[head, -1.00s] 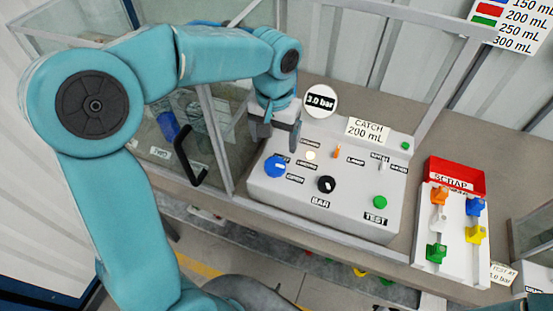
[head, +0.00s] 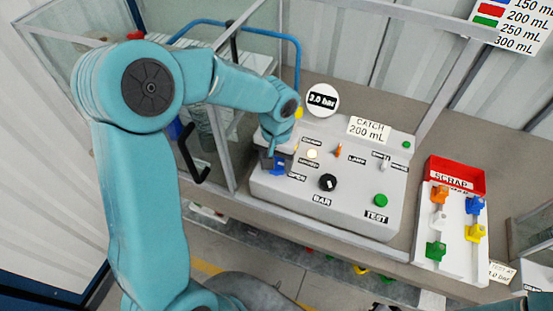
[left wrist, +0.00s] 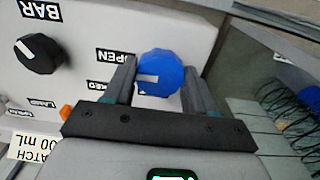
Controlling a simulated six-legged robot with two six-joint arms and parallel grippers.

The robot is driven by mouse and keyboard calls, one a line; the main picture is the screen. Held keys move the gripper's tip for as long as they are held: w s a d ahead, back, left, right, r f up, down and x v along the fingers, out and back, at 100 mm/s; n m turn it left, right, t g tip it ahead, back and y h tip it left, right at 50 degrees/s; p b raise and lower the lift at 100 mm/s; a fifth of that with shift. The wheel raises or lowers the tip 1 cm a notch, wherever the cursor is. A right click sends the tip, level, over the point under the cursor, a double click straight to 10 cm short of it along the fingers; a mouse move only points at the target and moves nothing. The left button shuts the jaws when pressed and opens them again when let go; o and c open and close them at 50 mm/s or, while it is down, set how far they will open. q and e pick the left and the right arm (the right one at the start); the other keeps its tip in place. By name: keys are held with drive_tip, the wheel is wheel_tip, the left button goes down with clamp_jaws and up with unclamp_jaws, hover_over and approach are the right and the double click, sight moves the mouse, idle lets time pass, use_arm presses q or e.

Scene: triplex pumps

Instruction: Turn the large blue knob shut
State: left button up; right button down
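The large blue knob (left wrist: 160,74) is on the sloped white control panel. In the left wrist view its white pointer mark lies on its left side, facing the OPEN label (left wrist: 113,57). In the head view the knob (head: 278,166) is mostly hidden by my left gripper (head: 280,158). My left gripper (left wrist: 158,84) is open, with one finger on each side of the knob. I cannot tell whether the fingers touch it. My right gripper is not in view.
A black BAR knob (head: 327,183), a green TEST button (head: 380,200) and an orange switch (head: 338,149) share the panel. A glass enclosure with a black handle (head: 190,160) stands left of it. A red SCRAP bin (head: 455,175) and a valve board (head: 450,240) stand right.

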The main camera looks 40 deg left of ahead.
use_arm(q)
drive_tip(key=shift+c, duration=0.7)
drive_tip(key=shift+f+n+b, duration=0.15)
drive_tip(key=shift+n+b, duration=1.15)
drive_tip(key=shift+b, duration=0.15)
drive_tip(key=n+b, duration=0.2)
drive_tip(key=shift+n, duration=0.4)
drive_tip(key=n+b, duration=0.1)
drive_tip(key=n, duration=0.1)
drive_tip(key=shift+w+n+b, duration=0.1)
drive_tip(key=shift+n+b, duration=0.2)
drive_tip(key=shift+b, duration=0.05)
drive_tip(key=n+b, duration=0.2)
drive_tip(key=n, duration=0.3)
drive_tip(key=shift+d, duration=0.1)
drive_tip(key=shift+w+r+n+b, duration=0.15)
drive_tip(key=shift+n+b, duration=0.3)
drive_tip(key=shift+n, duration=0.8)
drive_tip(key=shift+s+r+n+b, duration=0.1)
drive_tip(key=shift+n+b, duration=0.3)
drive_tip(key=shift+n, duration=0.85)
drive_tip(key=o, duration=1)
